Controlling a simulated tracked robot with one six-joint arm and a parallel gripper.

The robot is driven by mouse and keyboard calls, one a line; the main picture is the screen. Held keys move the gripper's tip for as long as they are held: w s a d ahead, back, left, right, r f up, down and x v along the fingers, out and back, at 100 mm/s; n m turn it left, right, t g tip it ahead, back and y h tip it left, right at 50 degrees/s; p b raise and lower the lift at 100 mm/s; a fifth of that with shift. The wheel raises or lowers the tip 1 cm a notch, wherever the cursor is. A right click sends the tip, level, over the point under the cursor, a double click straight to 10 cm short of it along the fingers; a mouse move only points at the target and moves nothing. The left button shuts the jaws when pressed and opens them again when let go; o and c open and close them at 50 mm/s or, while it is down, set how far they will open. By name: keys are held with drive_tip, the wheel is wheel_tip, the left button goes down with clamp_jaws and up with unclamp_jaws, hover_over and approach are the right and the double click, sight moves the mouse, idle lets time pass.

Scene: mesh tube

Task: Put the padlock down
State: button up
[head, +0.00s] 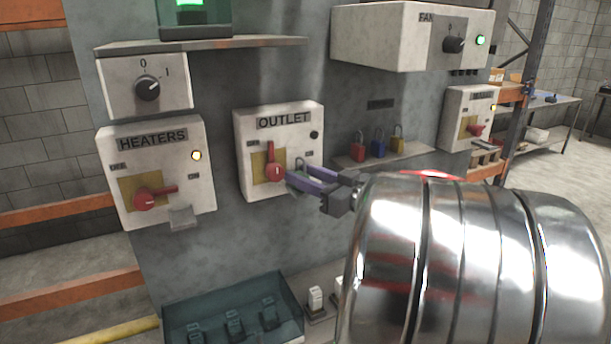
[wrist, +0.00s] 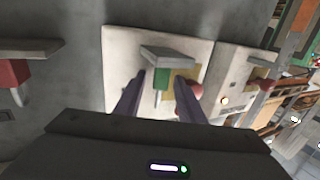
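A green padlock (wrist: 160,76) stands on a small grey ledge (wrist: 168,53) at the OUTLET box (head: 243,140). The wrist view is upside down, so the ledge appears above it. In the head view, my fingers mostly hide the padlock; its shackle shows just above them. My gripper (head: 290,183) is in front of the lower right of the OUTLET box. In the wrist view its two fingers (wrist: 158,95) are apart, with gaps on both sides of the padlock. The red switch handle (head: 274,170) is left of the fingertips.
Red (head: 358,152), blue (head: 379,146) and yellow (head: 398,140) padlocks stand on a wall shelf (head: 415,153) to the right. The HEATERS box (head: 200,135) is left, with an empty ledge (head: 182,217). A tinted bin (head: 290,310) is below. A large shiny cylinder (head: 480,260) fills the lower right.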

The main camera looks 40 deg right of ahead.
drive_tip(key=shift+s+r, duration=0.1)
drive_tip(key=shift+r, duration=0.05)
drive_tip(key=s+d, duration=0.1)
drive_tip(key=s, duration=1)
drive_tip(key=shift+s, duration=0.4)
drive_tip(key=shift+d, duration=0.1)
idle(0.6)
